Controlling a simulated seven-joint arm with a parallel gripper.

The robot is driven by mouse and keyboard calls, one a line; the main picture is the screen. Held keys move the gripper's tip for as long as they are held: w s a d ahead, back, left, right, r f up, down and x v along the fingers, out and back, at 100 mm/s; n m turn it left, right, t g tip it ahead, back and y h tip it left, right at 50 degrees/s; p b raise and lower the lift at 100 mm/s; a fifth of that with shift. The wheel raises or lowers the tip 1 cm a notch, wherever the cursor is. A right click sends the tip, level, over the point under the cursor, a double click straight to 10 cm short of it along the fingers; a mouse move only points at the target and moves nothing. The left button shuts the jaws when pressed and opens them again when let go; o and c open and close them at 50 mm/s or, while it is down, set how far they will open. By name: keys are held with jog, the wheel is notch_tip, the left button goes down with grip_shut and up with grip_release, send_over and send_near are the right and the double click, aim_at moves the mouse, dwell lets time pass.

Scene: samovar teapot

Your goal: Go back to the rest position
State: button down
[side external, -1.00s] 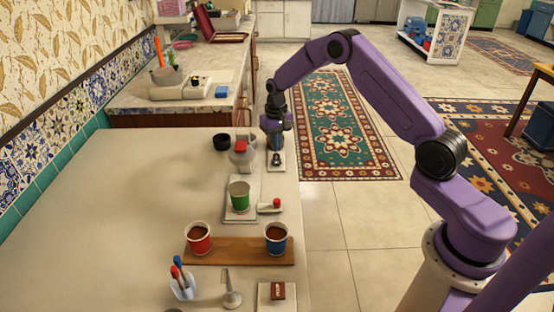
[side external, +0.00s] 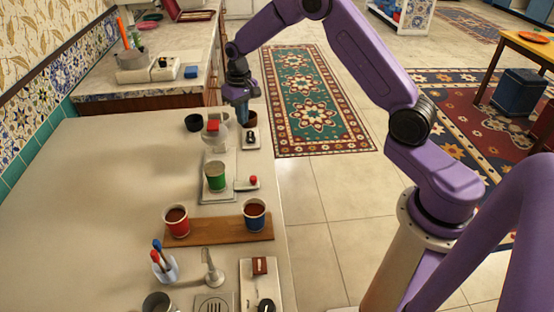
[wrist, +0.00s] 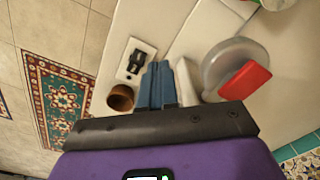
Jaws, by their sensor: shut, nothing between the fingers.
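My gripper (side external: 243,118) is shut and empty above the far right edge of the counter, with its fingers pointing down. In the wrist view its blue fingers (wrist: 164,80) are together, with nothing between them. A clear rounded pot with a red top (side external: 213,127) stands just left of the gripper; it also shows in the wrist view (wrist: 212,67), right of the fingers. A brown cup (wrist: 120,98) is left of the fingers and is partly hidden behind them in the side view.
A white panel with a black switch (side external: 249,143) lies near the gripper. A green cup (side external: 215,176) is nearer. Red (side external: 176,221) and blue (side external: 255,214) cups of dark drink stand on a wooden board (side external: 215,232). The counter's left side is clear.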

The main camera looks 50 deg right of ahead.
jog(key=s+a+r+n, duration=0.4)
jog(key=s+a+r, duration=0.15)
jog(key=s, duration=0.45)
jog(key=s+a+r+n, duration=0.3)
jog(key=s+a+r, duration=0.3)
jog(key=s, duration=0.4)
jog(key=s+d+n, duration=0.3)
jog(key=s+n, duration=0.4)
jog(key=s, duration=1.3)
jog(key=shift+s+f, duration=0.15)
jog(key=shift+s, duration=0.2)
